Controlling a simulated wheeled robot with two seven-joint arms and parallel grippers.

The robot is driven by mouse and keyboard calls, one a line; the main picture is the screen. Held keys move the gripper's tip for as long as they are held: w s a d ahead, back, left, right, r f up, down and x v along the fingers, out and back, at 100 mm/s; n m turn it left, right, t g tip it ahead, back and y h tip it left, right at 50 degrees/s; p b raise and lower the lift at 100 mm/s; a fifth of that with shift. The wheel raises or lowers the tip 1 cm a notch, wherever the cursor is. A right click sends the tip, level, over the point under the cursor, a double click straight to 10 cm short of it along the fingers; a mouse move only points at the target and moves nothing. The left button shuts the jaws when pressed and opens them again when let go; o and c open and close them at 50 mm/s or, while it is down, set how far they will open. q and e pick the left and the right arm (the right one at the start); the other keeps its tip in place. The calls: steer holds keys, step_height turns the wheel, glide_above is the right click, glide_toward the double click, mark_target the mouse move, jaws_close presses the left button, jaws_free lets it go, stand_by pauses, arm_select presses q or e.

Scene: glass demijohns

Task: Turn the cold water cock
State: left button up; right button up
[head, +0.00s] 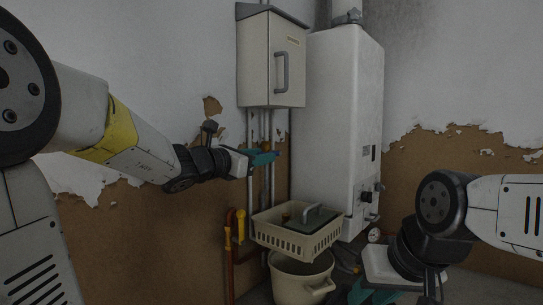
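I cannot make out for certain which fitting is the cold water cock. Thin pipes (250,190) run down the wall below the cabinet, partly behind my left gripper. A yellow handle-like part (241,222) shows on the copper-coloured pipework at the left of the basket. My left gripper (265,158), with teal fingers, is in front of the pipes, above the basket; its finger gap is not clear. My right gripper (372,294) is low at the bottom edge, partly cut off, with teal fingers pointing left and down.
A white boiler (345,110) with dark knobs stands on the wall, and a closed cabinet (272,60) with a grey handle hangs left of it. A cream basket (285,236) holding a green-grey lidded item sits over a bucket (300,282). A round gauge (374,235) is at the right.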

arm_select(q)
steer(key=shift+x, duration=1.75)
steer(key=shift+c, duration=0.2)
jaws_close()
